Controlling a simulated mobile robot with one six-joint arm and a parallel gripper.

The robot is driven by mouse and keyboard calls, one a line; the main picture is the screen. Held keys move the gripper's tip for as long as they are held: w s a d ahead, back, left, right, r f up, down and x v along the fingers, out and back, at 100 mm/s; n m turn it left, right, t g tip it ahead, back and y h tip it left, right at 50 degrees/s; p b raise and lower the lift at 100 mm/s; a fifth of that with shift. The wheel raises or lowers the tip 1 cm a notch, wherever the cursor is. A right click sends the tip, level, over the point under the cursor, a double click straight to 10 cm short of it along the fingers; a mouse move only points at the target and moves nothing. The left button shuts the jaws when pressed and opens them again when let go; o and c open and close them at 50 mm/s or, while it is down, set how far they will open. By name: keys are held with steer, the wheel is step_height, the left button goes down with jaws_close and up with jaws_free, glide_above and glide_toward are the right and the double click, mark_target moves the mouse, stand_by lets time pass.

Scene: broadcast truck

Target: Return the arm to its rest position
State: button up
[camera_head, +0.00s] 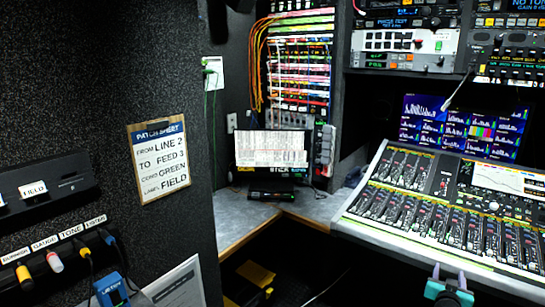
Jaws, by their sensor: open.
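My gripper (448,287) shows at the bottom edge, right of centre, in the head view. The rest of my arm is out of the frame.
A patch sheet clipboard (159,160) hangs on the dark left wall. Labelled tools hang from a rack (75,245) at lower left, beside a blue device (111,291). A monitor (271,149) stands on the corner counter (243,220), before a patch bay with coloured cables (300,70). Dark floor space lies below.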

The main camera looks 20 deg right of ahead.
steer(key=w+a+f+n+t+y, duration=0.1)
steer(key=w+a+f+y, duration=0.1)
steer(key=w+a+f, duration=0.4)
steer(key=w+a+f+n+y, duration=0.15)
steer(key=w+a, duration=0.25)
steer(key=a, duration=0.4)
steer(key=w+a+f+n+t+y, duration=0.1)
steer(key=w+a+f+y, duration=0.1)
steer(key=w+a+f, duration=0.4)
steer(key=a+f+n+g+y, duration=0.1)
steer(key=a+f+g+y, duration=0.1)
steer(key=a+f, duration=0.65)
steer(key=a+f+n+g+y, duration=0.1)
steer(key=a+f, duration=0.4)
steer(key=a, duration=0.6)
steer(key=s+a+f+n+g+y, duration=0.25)
steer(key=s+a+f+g, duration=0.45)
steer(key=s+a+f, duration=0.95)
steer(key=s+a+n+g+y, duration=0.1)
steer(key=s+g, duration=0.3)
steer(key=s, duration=0.5)
steer(key=s+a+r+n+g, duration=0.1)
steer(key=s+a+g, duration=0.2)
steer(key=s, duration=0.6)
steer(key=shift+a+g+y, duration=0.4)
steer(key=shift+a, duration=0.1)
